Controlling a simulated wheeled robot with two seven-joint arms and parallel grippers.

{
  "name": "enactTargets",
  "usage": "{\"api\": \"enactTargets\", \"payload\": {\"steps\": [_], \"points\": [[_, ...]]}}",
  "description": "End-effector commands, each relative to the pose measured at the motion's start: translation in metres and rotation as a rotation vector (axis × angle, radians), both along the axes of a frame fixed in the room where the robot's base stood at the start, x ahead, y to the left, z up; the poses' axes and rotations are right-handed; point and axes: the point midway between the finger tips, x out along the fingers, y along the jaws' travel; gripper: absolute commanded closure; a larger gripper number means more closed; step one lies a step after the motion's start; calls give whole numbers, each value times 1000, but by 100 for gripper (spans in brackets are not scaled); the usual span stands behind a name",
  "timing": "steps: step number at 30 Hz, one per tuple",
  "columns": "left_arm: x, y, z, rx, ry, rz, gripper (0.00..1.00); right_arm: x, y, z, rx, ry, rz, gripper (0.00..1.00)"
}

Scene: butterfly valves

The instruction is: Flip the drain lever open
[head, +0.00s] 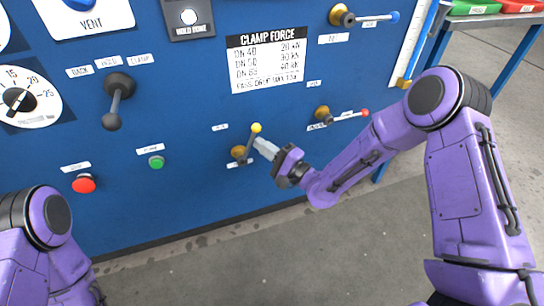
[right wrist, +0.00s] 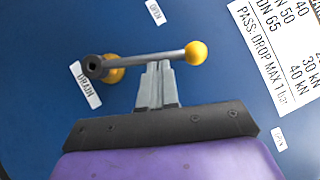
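The drain lever (head: 250,142) is a thin grey rod with a yellow ball end on a brass pivot, on the blue panel. In the head view it points up and slightly right from its pivot. In the right wrist view the lever (right wrist: 150,58) runs across from its pivot at left to the ball at right. My right gripper (head: 258,146) is at the lever's right side. In the right wrist view its fingers (right wrist: 157,72) are together, tips at the rod between pivot and ball; contact is unclear. My left gripper is out of view.
A DRAIN label (right wrist: 86,85) is beside the pivot, and an OPEN label (right wrist: 155,12) is above the rod. A red-ended lever (head: 342,116) is to the right, near my right arm. A green button (head: 156,162) is to the left. The floor below is clear.

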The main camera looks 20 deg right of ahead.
Motion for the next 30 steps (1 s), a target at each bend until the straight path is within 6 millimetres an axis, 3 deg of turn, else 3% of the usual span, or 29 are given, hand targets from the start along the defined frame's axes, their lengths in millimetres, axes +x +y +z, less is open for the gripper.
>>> {"api": "enactTargets", "payload": {"steps": [1,3,12,30], "points": [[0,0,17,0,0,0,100,0,3,12,-41,-2,1,100],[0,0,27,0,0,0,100,0,8,14,-100,-3,1,100],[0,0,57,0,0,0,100,0,22,18,-295,-10,1,100],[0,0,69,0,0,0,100,0,30,17,-400,-13,-1,100]]}}
